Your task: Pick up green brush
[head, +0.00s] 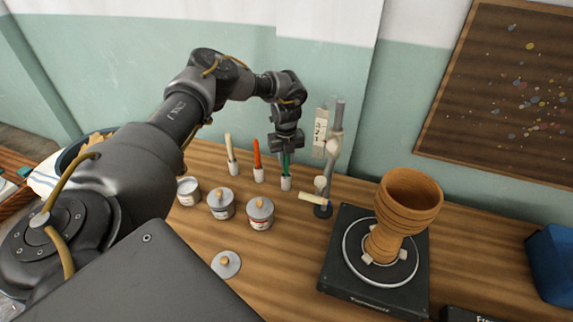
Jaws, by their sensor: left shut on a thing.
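The green brush (286,169) stands upright with its lower end in a small white holder (286,184) on the wooden table. My left gripper (286,153) comes down from above and is shut on the upper part of the green brush. The gripper hides the brush's top end. I cannot tell whether the brush is lifted at all inside its holder. My right gripper is not in view.
An orange brush (257,155) and a cream brush (230,148) stand in holders to the left. Paint cans (260,213) stand in front. A metal stand (332,160) is close to the right.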

